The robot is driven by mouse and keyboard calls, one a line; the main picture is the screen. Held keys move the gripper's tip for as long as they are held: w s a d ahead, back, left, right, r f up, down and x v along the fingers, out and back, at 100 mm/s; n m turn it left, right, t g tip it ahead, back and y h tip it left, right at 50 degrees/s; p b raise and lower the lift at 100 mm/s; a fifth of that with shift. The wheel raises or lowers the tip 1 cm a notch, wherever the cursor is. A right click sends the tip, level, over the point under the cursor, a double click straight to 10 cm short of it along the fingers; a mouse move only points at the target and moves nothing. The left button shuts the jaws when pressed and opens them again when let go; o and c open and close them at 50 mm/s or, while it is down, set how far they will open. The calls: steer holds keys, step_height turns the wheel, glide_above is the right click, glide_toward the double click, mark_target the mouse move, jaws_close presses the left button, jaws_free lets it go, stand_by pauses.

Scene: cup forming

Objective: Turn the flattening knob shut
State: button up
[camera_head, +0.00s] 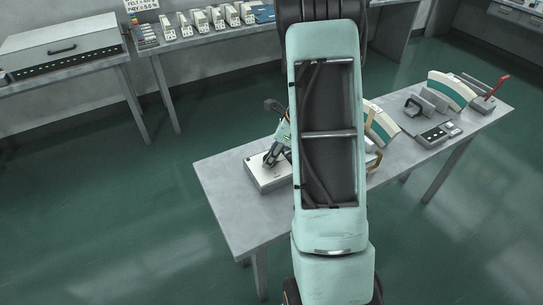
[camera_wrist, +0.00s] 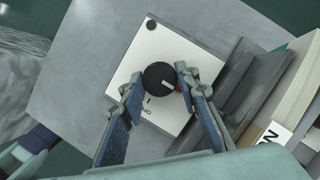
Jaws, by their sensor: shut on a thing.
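The flattening knob (camera_wrist: 160,77) is round and black with a white pointer line. It sits on a white panel (camera_wrist: 150,48) on the table. In the head view, my gripper (camera_head: 273,156) is at the white-topped unit (camera_head: 266,178); the knob itself is too small or hidden to make out there.
The unit stands on a grey table (camera_head: 225,195). Grey plates and a pale block (camera_wrist: 290,85) stand close right of the panel in the wrist view. A curved white-green part (camera_head: 452,90) and a small control box (camera_head: 438,134) are farther right.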

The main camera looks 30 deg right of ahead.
steer(key=o, duration=1.2)
steer(key=shift+c, duration=0.2)
steer(key=v, duration=1.2)
